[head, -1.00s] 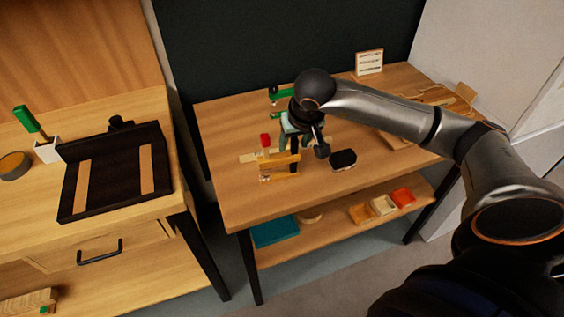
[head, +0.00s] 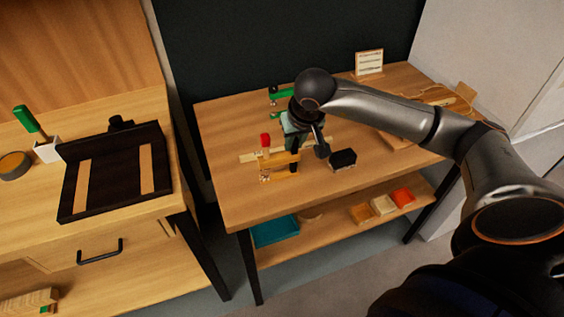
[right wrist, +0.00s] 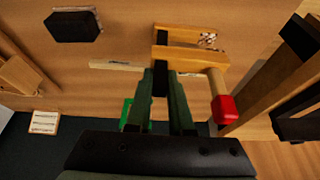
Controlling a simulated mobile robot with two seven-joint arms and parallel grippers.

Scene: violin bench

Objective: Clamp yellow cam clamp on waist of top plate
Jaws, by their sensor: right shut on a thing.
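The yellow cam clamp (head: 283,163) stands near the front left of the right-hand table, with pale yellow wooden jaws, a dark bar and a red-tipped handle (head: 265,141). In the right wrist view its two jaws (right wrist: 195,61) reach to the right from the bar, and the red tip (right wrist: 224,109) hangs off to the right. My right gripper (right wrist: 161,85) is shut on the clamp's dark bar; in the head view the gripper (head: 293,140) is partly hidden by its own wrist. I cannot make out the top plate for certain. My left gripper is not in view.
A pale wooden strip (head: 248,157) lies beside the clamp. A black block (head: 343,160) sits to its right. Green-handled items (head: 278,93) stand behind the gripper. Wooden parts (head: 440,98) lie at the table's far right. The table's front left is clear.

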